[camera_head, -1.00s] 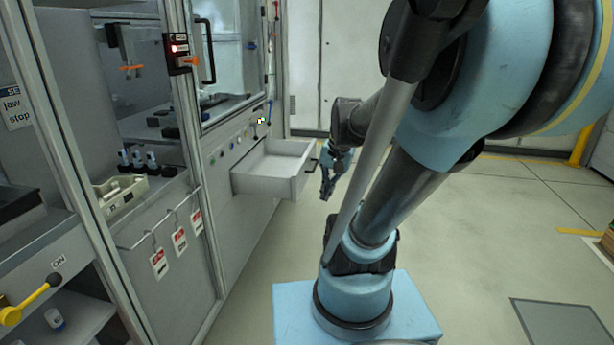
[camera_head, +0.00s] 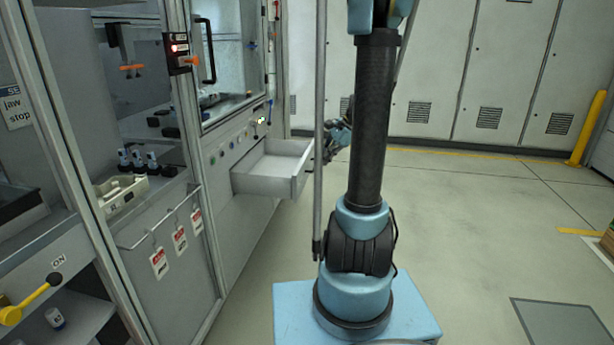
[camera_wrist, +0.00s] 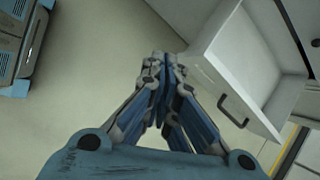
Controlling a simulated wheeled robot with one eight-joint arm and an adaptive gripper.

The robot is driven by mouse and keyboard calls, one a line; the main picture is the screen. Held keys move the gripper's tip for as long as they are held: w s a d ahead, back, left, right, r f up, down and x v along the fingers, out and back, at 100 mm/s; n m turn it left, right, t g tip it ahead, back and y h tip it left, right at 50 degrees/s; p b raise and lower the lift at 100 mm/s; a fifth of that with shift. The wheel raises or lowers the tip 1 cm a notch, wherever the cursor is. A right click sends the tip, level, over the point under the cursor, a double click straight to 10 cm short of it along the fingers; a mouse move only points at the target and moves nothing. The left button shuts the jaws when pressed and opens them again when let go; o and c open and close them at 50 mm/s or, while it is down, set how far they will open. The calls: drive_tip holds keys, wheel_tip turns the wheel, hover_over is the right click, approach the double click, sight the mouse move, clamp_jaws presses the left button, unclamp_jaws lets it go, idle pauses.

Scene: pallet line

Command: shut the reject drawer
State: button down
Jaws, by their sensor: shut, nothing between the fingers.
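The reject drawer (camera_head: 270,172) is a white open-topped drawer. It stands pulled out of the grey cabinet front in the head view. In the wrist view the drawer (camera_wrist: 228,62) is at the upper right, with a dark bar handle (camera_wrist: 232,110) on its front panel. My gripper (camera_wrist: 163,58) is shut and empty, its fingertips beside the drawer and apart from the handle. In the head view my gripper (camera_head: 338,135) is just right of the drawer front, partly hidden behind my arm. I cannot tell whether it touches the drawer.
Red tags (camera_head: 180,241) hang on a rail at the left. A yellow lever (camera_head: 30,299) is at the lower left. White lockers (camera_head: 490,70) line the back.

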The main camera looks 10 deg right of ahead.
drive_tip(key=w+d+f+m+t+y, duration=0.1)
drive_tip(key=w+d+f+m, duration=0.2)
drive_tip(key=w, duration=0.2)
drive_tip(key=w+d+f+m+y, duration=0.1)
drive_tip(key=w+d+f+m, duration=0.2)
drive_tip(key=w, duration=0.2)
approach(298, 180)
wheel_tip(298, 180, down, 4)
drive_tip(key=shift+w+a+r, duration=0.1)
drive_tip(key=shift+w+a, duration=0.3)
drive_tip(key=shift+a, duration=0.2)
drive_tip(key=shift+w+a+r, duration=0.1)
drive_tip(key=shift+w+a, duration=0.3)
drive_tip(key=shift+a, duration=0.25)
